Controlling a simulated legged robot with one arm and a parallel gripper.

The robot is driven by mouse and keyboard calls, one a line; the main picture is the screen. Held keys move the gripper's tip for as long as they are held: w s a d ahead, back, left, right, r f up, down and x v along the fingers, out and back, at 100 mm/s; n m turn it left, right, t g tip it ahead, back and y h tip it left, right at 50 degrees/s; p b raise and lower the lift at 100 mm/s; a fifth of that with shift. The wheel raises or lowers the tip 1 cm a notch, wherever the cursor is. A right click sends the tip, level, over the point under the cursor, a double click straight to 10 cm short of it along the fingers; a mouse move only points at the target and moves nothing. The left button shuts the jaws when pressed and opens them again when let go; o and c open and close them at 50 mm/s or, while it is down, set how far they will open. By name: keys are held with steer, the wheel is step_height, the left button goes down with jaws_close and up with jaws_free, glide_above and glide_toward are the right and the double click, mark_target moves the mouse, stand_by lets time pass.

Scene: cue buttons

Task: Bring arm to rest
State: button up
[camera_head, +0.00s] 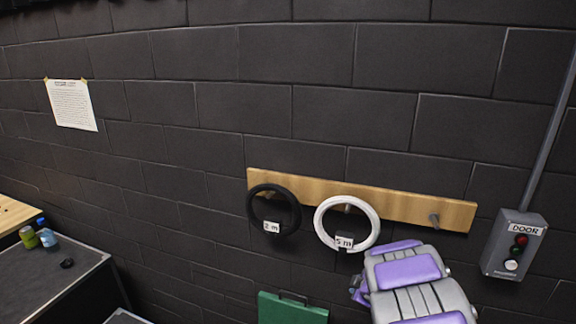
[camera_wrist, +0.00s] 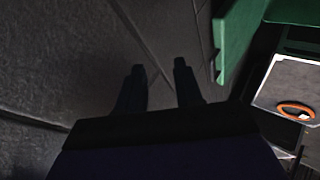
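My gripper (camera_wrist: 159,72) shows in the wrist view as two dark fingers standing apart, with nothing between them. It is open and empty. Dark grey surface with pale seam lines lies beyond the fingertips, and a green panel (camera_wrist: 235,45) is just to their right. How far off these surfaces are I cannot tell. I cannot make out my gripper in the head view.
In the head view a wooden rail (camera_head: 400,204) on the dark block wall holds a black ring (camera_head: 252,205) and a white ring (camera_head: 320,222). A grey DOOR button box (camera_head: 495,258) is at right. A green case (camera_head: 290,308) is below. A dark bench (camera_head: 50,280) is left.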

steer(key=s+d+r+m+g+h+b, duration=0.2)
steer(key=s+d+r+m+h+b, duration=0.15)
steer(key=s, duration=0.45)
steer(key=s+d+r+m+g+h+b, duration=0.25)
steer(key=s+d+r+m, duration=0.2)
steer(key=s, duration=0.35)
steer(key=s+a+f+m+g+y+b, duration=0.1)
steer(key=s+a, duration=0.4)
steer(key=s, duration=0.6)
steer(key=s+a+f+m+g+y+b, duration=0.2)
steer(key=s+a, duration=0.3)
steer(key=s, duration=0.6)
steer(key=s+a+f+m+g+y+b, duration=0.1)
steer(key=s+a+g+b, duration=0.1)
steer(key=s+a, duration=0.4)
steer(key=s+g, duration=0.1)
steer(key=s, duration=0.4)
steer(key=shift+s+f+m+y+b, duration=0.2)
steer(key=shift+f+m+y+b, duration=0.2)
